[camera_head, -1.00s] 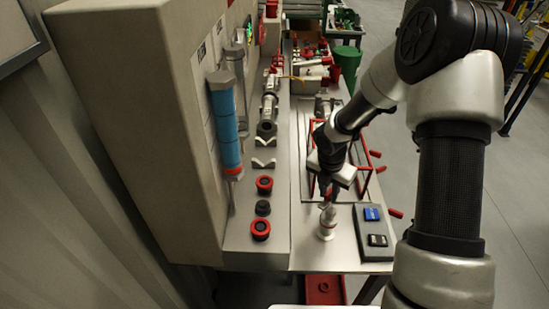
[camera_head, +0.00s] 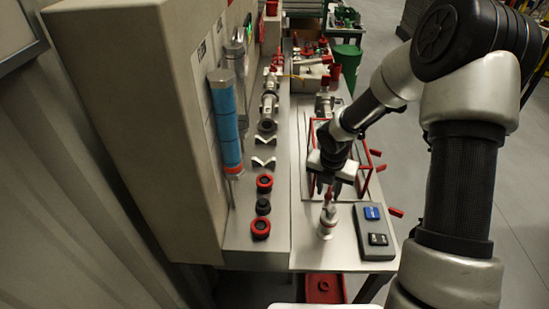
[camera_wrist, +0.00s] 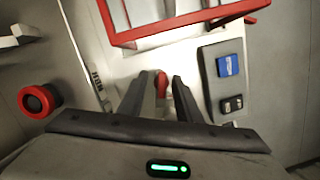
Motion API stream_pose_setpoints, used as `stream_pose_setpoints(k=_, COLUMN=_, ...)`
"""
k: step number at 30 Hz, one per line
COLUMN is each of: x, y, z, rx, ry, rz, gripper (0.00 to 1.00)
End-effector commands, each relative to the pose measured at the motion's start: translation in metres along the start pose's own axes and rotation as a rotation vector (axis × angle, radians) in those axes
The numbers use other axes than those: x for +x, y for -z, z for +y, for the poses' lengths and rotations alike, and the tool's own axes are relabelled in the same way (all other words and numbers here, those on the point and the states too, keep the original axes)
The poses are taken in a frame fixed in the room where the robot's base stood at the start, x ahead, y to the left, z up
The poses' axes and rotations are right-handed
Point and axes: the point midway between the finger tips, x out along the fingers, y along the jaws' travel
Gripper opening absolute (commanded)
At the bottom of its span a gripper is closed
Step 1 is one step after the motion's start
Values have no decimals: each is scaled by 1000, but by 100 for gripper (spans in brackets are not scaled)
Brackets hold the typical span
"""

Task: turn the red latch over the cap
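The red latch (camera_head: 328,196) stands up from a small silver-white fitting (camera_head: 326,224) near the front of the bench; the cap itself cannot be made out separately. My gripper (camera_head: 331,187) is above the fitting, pointing down over the latch. In the wrist view my gripper (camera_wrist: 160,82) is open, with its two dark fingers apart. The red latch (camera_wrist: 161,86) shows between the fingertips, with a visible gap on either side. I cannot tell whether either finger touches it. The lower part of the fitting is hidden in the wrist view.
A grey box with blue and black switches (camera_head: 375,232) sits just right of the fitting. A red frame (camera_head: 371,160) stands behind. Red-and-black round knobs (camera_head: 260,228) line the ledge at left. A tall cabinet (camera_head: 130,120) bounds the left side.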

Motion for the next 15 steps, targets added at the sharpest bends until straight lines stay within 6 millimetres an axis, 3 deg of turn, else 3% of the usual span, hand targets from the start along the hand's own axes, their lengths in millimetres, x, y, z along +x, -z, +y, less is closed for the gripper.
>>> stream_pose_setpoints(k=15, x=-41, y=-8, z=-1, rx=2, ry=2, rz=0, gripper=31)
